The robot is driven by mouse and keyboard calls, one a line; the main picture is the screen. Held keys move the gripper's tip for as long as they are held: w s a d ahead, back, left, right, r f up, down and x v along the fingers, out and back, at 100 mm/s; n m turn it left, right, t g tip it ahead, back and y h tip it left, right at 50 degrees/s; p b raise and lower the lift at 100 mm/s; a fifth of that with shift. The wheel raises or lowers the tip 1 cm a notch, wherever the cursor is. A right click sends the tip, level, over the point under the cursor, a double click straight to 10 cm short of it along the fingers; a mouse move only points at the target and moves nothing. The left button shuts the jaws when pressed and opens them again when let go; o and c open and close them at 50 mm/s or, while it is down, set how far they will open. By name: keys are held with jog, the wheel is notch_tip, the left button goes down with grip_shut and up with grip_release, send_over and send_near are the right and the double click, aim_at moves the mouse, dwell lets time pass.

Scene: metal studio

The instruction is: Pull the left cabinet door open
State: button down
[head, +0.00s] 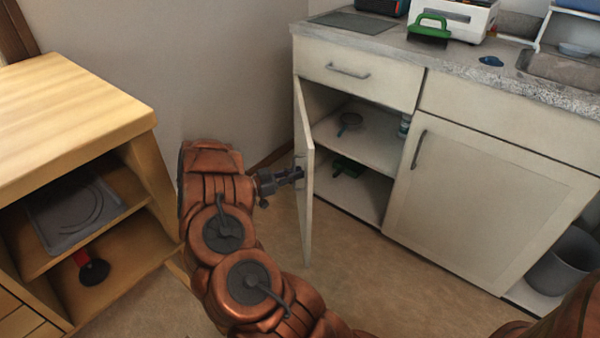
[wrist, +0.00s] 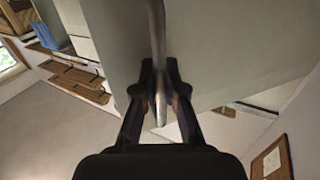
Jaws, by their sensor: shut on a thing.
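The left cabinet door (head: 305,190) stands swung well out from the white cabinet, seen nearly edge-on in the head view. My gripper (head: 297,174) is at the door's outer face, at handle height. In the wrist view, my gripper (wrist: 161,95) has its two dark fingers closed around the grey bar handle (wrist: 158,50), with the pale door face (wrist: 220,50) behind it. In the head view the handle is mostly hidden by my gripper.
The right cabinet door (head: 480,205) is shut, and the drawer (head: 355,70) above the opening is shut. A wooden shelf unit (head: 75,100) stands at the left, close to my arm. A grey bin (head: 565,260) is at the right. Floor between the units is clear.

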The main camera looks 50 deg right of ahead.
jog(key=shift+a, duration=0.1)
jog(key=c, duration=1.2)
grip_release()
jog(key=shift+r, duration=5)
